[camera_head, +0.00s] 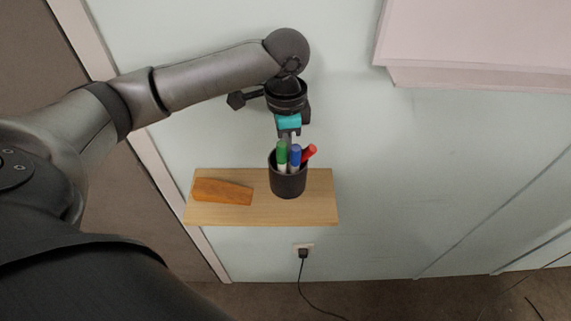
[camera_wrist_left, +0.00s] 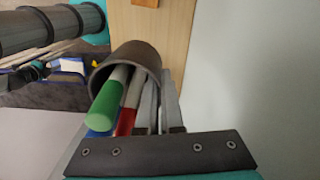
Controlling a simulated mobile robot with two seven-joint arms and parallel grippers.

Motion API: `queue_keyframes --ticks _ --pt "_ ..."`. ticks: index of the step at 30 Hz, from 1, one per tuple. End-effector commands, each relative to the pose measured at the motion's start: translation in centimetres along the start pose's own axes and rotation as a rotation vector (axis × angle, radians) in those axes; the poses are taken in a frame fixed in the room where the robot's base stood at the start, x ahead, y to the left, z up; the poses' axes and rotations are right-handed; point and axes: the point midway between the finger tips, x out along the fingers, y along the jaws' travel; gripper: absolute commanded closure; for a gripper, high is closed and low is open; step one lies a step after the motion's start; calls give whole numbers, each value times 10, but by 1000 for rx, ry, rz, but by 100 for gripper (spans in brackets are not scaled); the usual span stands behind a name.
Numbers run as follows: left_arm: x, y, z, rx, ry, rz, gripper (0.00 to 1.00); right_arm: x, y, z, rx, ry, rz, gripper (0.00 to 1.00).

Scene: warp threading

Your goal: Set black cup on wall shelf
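The black cup (camera_head: 288,184) shows upright against the wooden wall shelf (camera_head: 262,214), right of its middle. I cannot tell whether its base touches the board. Green, blue and red markers stand in it. My left gripper (camera_head: 291,140) points down at the cup's rim from above. In the left wrist view the fingers (camera_wrist_left: 160,112) straddle the wall of the cup (camera_wrist_left: 143,56), one inside and one outside, and look closed on it. The shelf (camera_wrist_left: 152,32) lies beyond the cup there. The fingertips are partly hidden by the cup and markers. My right gripper is not in view.
An orange-brown wooden block (camera_head: 222,191) lies on the shelf's left part. A socket with a black plug (camera_head: 303,252) sits below the shelf. A pale box-shaped fixture (camera_head: 475,45) juts out at the upper right. The wall right of the shelf is clear.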

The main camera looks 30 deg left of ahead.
Motion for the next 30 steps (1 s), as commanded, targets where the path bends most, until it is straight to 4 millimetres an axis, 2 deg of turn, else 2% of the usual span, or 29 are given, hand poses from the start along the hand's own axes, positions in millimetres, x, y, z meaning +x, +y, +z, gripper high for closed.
queue_keyframes --ticks 5,12,26,30 --pt "10 0 0 -1 1 0 100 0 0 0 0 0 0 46" --pt "49 0 0 -1 -1 -1 100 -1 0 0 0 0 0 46" --pt "56 -4 0 0 1 -2 100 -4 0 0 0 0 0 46" --pt "57 -4 0 0 0 -2 84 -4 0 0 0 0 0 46"
